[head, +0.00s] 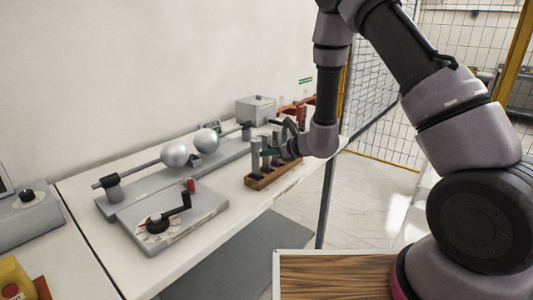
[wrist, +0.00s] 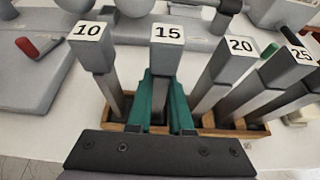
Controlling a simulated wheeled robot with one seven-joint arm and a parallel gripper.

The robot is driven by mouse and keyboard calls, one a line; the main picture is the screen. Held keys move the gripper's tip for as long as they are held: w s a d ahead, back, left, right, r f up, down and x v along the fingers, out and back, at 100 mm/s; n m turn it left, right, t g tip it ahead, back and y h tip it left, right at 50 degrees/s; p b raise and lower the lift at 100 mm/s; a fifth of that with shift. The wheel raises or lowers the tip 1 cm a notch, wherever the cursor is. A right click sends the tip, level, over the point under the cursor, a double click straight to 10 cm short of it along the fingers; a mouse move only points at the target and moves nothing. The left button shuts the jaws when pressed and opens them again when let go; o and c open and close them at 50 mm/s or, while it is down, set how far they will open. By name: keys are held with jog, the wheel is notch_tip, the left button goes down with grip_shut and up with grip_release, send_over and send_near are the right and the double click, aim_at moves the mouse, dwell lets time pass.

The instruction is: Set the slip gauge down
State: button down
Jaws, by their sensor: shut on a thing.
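The slip gauge marked 15 (wrist: 162,58) is a grey bar with a white number label on top. In the wrist view my gripper (wrist: 163,88) has its green fingers closed on both sides of this gauge. The gauge stands upright in line with its neighbours over the wooden rack (wrist: 118,127). Its lower end is hidden by the fingers and gripper body, so I cannot tell whether it rests in the rack. In the head view my gripper (head: 272,152) reaches in from the right among the gauges, above the rack (head: 262,183).
Gauges marked 10 (wrist: 92,55), 20 (wrist: 232,60) and 25 (wrist: 290,68) stand close on either side. A fixture with two metal spheres (head: 175,154) and a plate with a dial and crank (head: 160,222) are to the left. The bench's front edge is close to the rack.

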jog(key=shift+f, duration=0.15)
jog(key=c, duration=0.8)
grip_release()
jog(key=shift+r, duration=0.2)
jog(key=v, duration=1.2)
jog(key=s+r+n+g+y, duration=0.1)
jog(key=s+r+n+g, duration=0.2)
jog(key=s+r+n, duration=0.4)
jog(key=s+r+n+g+y, duration=0.1)
jog(key=s+r+n+g, duration=0.2)
jog(key=r, duration=0.7)
jog(key=s+d+r+n+t+h, duration=0.1)
jog(key=s+d+r+n+h, duration=0.2)
jog(key=d, duration=0.3)
jog(key=s+d+r+n+t+h, duration=0.2)
jog(key=s+d+r+n+h, duration=0.1)
jog(key=d, duration=0.3)
jog(key=s+d+r+n+t+h, duration=0.2)
jog(key=s+d+r+n+h, duration=0.1)
jog(key=s+d+n+h, duration=0.1)
jog(key=shift+s+d+r+n, duration=0.1)
jog(key=shift+d+r+n, duration=0.2)
jog(key=shift+d, duration=0.35)
jog(key=shift+s+d+r+n, duration=0.1)
jog(key=shift+d+n, duration=0.3)
jog(key=shift+d, duration=0.2)
